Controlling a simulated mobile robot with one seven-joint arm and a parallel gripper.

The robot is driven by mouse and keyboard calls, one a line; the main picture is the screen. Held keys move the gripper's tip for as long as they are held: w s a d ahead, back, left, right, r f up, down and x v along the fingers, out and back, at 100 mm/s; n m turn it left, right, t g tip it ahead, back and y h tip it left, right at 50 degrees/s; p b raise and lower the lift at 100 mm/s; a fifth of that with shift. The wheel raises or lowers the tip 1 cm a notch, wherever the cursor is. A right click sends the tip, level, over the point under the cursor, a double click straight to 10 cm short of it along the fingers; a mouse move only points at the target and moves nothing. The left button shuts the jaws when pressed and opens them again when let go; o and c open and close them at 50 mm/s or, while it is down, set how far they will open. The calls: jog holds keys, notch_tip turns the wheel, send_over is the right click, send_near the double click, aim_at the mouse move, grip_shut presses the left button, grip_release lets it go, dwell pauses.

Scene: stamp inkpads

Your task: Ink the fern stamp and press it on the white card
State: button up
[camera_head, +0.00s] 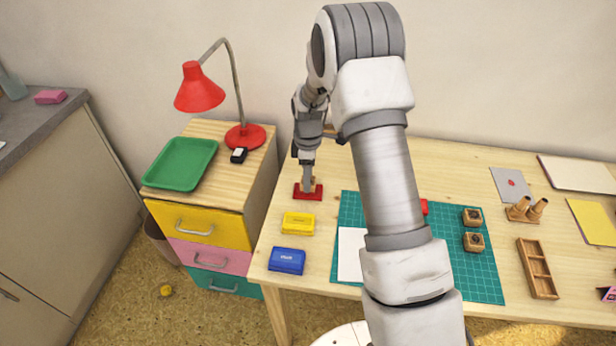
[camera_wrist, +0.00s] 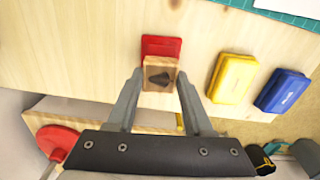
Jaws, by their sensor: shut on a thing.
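My gripper (camera_head: 308,184) is shut on a small wooden stamp (camera_wrist: 159,74) with a dark leaf- or tree-like mark on its top. The wrist view shows the stamp between my two fingertips (camera_wrist: 158,80). I cannot be sure the mark is a fern. The stamp is at the red inkpad (camera_head: 300,195), which also shows partly behind it in the wrist view (camera_wrist: 161,46). I cannot tell whether the stamp touches the pad. The white card (camera_head: 350,255) lies on the green cutting mat (camera_head: 485,281), partly hidden by my arm.
A yellow inkpad (camera_head: 298,223) and a blue inkpad (camera_head: 287,260) stand in front of the red one. Two wooden stamps (camera_head: 472,217) (camera_head: 474,242) sit on the mat's right. A red lamp (camera_head: 245,137) and green tray (camera_head: 181,164) stand on the drawer unit at left.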

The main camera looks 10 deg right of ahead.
jog(key=shift+r, duration=0.3)
jog(key=shift+r+p, duration=1.8)
jog(key=shift+r, duration=0.95)
